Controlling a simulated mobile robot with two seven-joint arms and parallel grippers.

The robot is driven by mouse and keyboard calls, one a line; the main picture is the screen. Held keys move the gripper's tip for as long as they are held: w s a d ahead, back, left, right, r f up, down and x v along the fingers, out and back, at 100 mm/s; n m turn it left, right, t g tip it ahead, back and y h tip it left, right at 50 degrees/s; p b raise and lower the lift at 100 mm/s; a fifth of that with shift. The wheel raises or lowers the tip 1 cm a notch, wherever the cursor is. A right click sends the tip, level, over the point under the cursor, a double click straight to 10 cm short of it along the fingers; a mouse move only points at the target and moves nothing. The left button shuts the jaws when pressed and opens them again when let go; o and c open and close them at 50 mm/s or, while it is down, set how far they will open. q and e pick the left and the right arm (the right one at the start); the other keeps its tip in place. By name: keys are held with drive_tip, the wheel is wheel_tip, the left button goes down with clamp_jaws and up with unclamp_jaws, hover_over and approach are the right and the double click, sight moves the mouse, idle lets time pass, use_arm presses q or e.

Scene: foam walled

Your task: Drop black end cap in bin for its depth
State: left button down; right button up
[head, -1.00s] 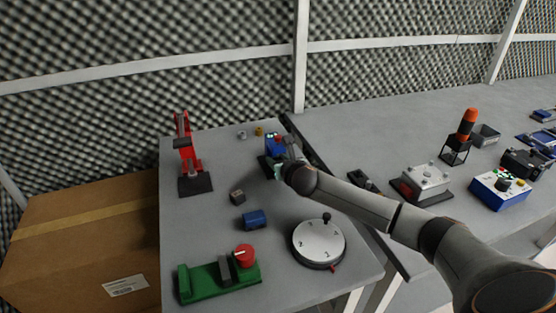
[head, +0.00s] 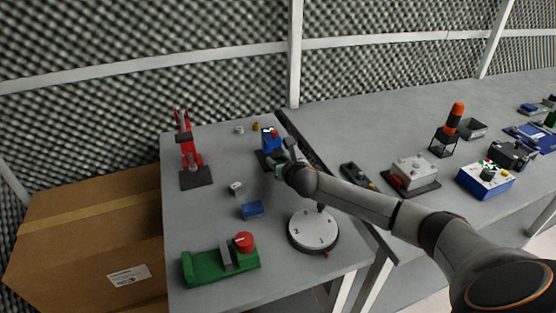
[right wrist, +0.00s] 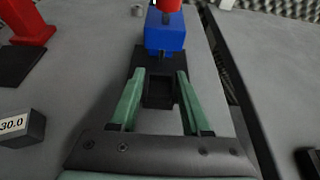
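My right gripper (right wrist: 161,76) has its two green fingers apart, one on each side of a black, box-like piece with a recess (right wrist: 160,92). This piece may be the black end cap. I cannot tell whether the fingers press on it or whether it belongs to the black base beneath. That base carries a blue device (right wrist: 165,35) with a red top. In the head view, the blue device (head: 270,140) stands at the table's right rear, and my right gripper (head: 274,167) is just in front of it. A small blue box (head: 252,210), possibly a bin, stands nearer. My left gripper is out of view.
A small display block (head: 236,188) reads 30.0 in the wrist view (right wrist: 22,127). A red press (head: 189,155) stands left, a numbered round dial (head: 314,230) front right, and a green fixture (head: 205,267) in front. A cardboard box (head: 85,240) is left of the table.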

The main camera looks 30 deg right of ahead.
drive_tip(key=o, duration=0.4)
drive_tip(key=shift+o, duration=0.2)
drive_tip(key=shift+s, duration=0.1)
drive_tip(key=p+v, duration=0.1)
drive_tip(key=v, duration=0.9)
drive_tip(key=shift+s+r+p, duration=0.15)
drive_tip(key=shift+s+p, duration=0.2)
drive_tip(key=shift+p, duration=0.05)
drive_tip(key=shift+v, duration=0.8)
